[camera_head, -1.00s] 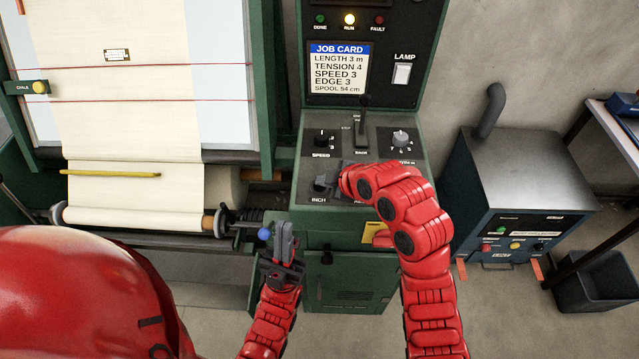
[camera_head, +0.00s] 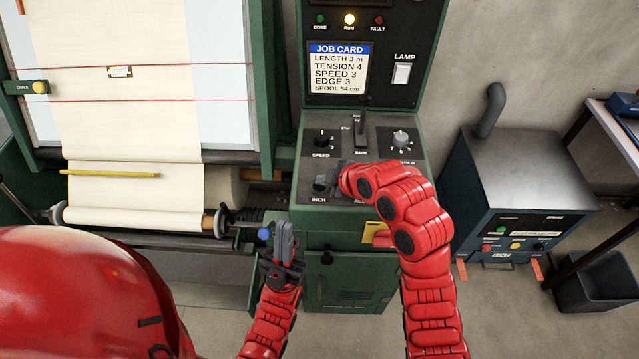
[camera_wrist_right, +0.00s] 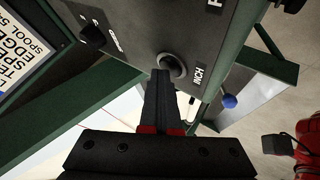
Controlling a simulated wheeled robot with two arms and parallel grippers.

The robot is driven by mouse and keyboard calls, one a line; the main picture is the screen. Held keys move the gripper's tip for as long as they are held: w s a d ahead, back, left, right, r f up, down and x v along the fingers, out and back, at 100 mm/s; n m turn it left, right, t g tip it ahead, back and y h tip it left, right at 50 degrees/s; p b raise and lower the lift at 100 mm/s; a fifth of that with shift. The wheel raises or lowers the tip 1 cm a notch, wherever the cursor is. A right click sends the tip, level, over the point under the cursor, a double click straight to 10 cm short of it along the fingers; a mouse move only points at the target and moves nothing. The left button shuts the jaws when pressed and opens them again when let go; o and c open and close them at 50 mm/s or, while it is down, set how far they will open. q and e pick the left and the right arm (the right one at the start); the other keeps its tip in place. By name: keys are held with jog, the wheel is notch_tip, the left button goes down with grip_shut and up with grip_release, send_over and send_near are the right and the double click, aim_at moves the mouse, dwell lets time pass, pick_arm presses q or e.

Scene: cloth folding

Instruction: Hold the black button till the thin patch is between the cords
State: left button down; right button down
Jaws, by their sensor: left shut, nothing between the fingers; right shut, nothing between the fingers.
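The black button (camera_head: 320,186), marked INCH, is on the sloping green panel and also shows in the right wrist view (camera_wrist_right: 176,66). My right gripper (camera_head: 334,178) is shut and empty, its fingertips (camera_wrist_right: 163,74) at the button and seeming to touch it. They partly cover it. The thin patch (camera_head: 120,72) is a small pale mark with dark dots on the cream cloth (camera_head: 125,125). Its upper edge is at the upper red cord (camera_head: 200,68), most of it below. The lower red cord (camera_head: 200,100) is clear of it. My left gripper (camera_head: 285,240) is shut and empty before the machine.
The panel also bears a speed knob (camera_head: 322,138), a lever (camera_head: 361,130) and another knob (camera_head: 400,138). The RUN lamp (camera_head: 349,19) is lit. A blue-knobbed lever (camera_head: 264,234) is close beside my left gripper. A yellow stick (camera_head: 110,173) lies across the lower cloth.

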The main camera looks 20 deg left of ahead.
aim_at(324, 188)
jog(key=shift+w+r, duration=0.1)
jog(key=shift+r, duration=0.7)
jog(key=shift+r, duration=2.55)
jog(key=shift+f, duration=0.1)
